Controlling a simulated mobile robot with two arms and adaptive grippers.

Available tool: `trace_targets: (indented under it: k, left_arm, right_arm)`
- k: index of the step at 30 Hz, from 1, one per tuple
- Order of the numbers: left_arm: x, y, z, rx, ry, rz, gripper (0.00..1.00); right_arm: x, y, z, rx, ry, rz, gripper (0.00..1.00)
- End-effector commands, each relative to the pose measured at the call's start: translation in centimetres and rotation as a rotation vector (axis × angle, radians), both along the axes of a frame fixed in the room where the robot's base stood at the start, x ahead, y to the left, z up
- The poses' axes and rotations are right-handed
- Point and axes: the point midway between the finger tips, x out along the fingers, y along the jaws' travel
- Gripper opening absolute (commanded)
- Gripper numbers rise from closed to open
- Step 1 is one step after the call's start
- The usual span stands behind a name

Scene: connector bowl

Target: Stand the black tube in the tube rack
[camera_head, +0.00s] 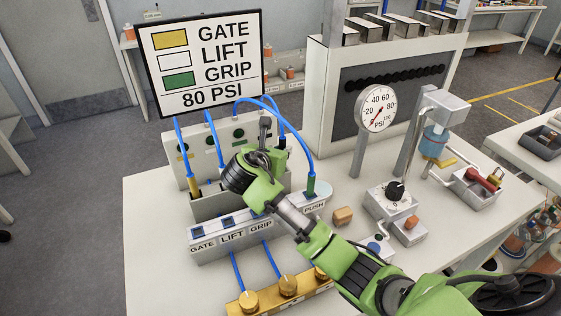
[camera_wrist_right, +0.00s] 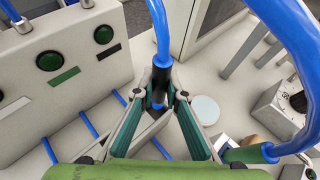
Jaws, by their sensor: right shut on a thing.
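The black tube, a blue hose with a black end sleeve (camera_head: 282,143), is upright at my right gripper (camera_head: 268,130). In the right wrist view the black sleeve (camera_wrist_right: 162,76) is between the two fingers of the gripper (camera_wrist_right: 158,97), which are shut on it. Its lower tip points down over a pale box opening; how deep it sits is hidden. The tube rack looks to be the grey open box (camera_head: 207,208) behind the labelled block, partly hidden by my right arm. A yellow-ended tube (camera_head: 194,187) stands at its left end. My left gripper is not in view.
The block marked GATE, LIFT, GRIP (camera_head: 230,241) is in front, and a green-ended tube (camera_head: 311,185) stands at PUSH. Brass knobs (camera_head: 249,301), a gauge (camera_head: 376,108) and a sign (camera_head: 200,62) surround the place. Blue hoses arch close to my right gripper.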

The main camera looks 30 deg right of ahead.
Motion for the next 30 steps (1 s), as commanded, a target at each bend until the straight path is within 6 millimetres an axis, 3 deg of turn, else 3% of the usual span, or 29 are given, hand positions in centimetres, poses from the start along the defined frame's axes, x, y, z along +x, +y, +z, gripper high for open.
trace_targets:
  k: [9, 20, 21, 23, 30]
  left_arm:
    - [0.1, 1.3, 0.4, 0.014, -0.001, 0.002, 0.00]
    - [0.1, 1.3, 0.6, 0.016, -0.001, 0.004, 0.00]
    - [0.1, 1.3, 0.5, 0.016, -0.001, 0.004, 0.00]
    - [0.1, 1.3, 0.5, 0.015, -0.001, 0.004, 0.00]
    - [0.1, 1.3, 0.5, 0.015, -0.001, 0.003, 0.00]
  right_arm:
    - [0.0, 0.1, -3.6, -0.001, 0.003, 0.001, 0.00]
    - [0.0, 0.1, -4.0, -0.001, 0.001, 0.003, 0.00]
    - [0.0, 0.1, -4.1, 0.000, 0.000, 0.002, 0.17]
    - [0.0, 0.1, -4.1, 0.000, 0.000, 0.002, 0.29]
    - [0.0, 0.1, -4.0, 0.000, 0.000, 0.002, 0.29]
